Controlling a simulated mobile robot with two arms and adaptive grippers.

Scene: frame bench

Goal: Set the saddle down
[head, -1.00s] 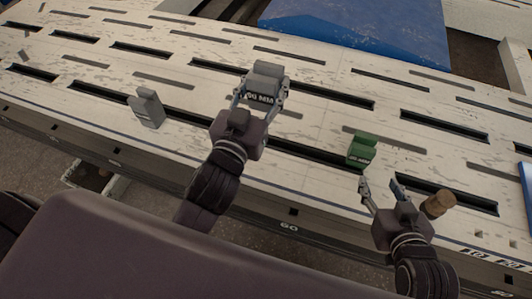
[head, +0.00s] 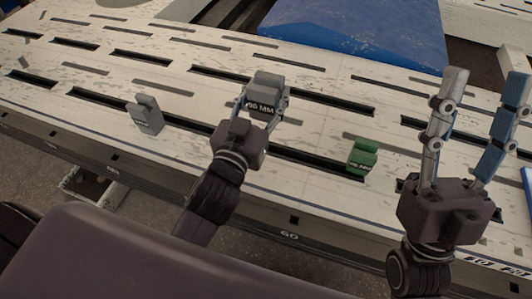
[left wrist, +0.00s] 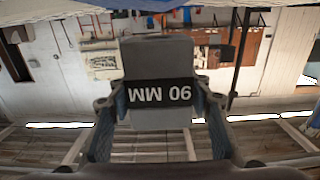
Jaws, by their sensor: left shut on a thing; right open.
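The grey saddle (head: 267,89), a stepped block with a dark label, is between the fingers of my left gripper (head: 263,104). The gripper is shut on it at both sides. In the left wrist view the saddle (left wrist: 158,60) shows its label upside down, reading 90 MM. It appears over the slotted bench (head: 330,75); whether its underside touches the bench cannot be told. My right gripper (head: 484,85) is open and empty, raised over the right part of the bench with its fingers pointing up in the picture.
Another grey saddle (head: 145,114) stands on the bench to the left. A green saddle (head: 362,156) stands right of my left gripper, by a slot. A blue block-like surface (head: 355,30) lies at the back. The bench between these is clear apart from its slots.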

